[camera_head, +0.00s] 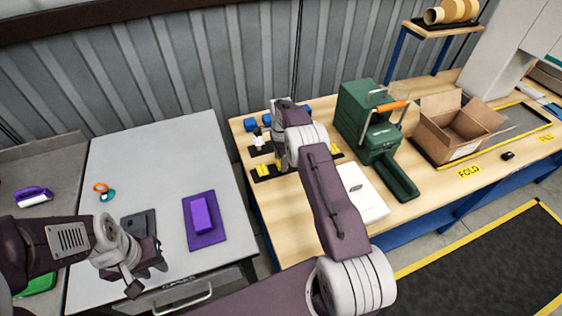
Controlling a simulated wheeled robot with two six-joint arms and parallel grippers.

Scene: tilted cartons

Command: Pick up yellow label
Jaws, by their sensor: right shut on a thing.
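Small yellow labels (263,170) lie on a black strip on the wooden workbench (315,235), left of the middle. Another yellow piece (335,150) shows just right of my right arm. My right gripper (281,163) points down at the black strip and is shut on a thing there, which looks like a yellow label. My own gripper and arm hide most of it, and I cannot tell whether it is clear of the strip. My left gripper (148,279) is open and empty above the front of the grey table (155,165).
Blue pieces (265,121) stand behind the strip. A green machine (368,125) with an orange handle and a white box (361,192) stand right of my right arm. An open carton (457,130) is further right. A purple block (201,215) lies on the grey table.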

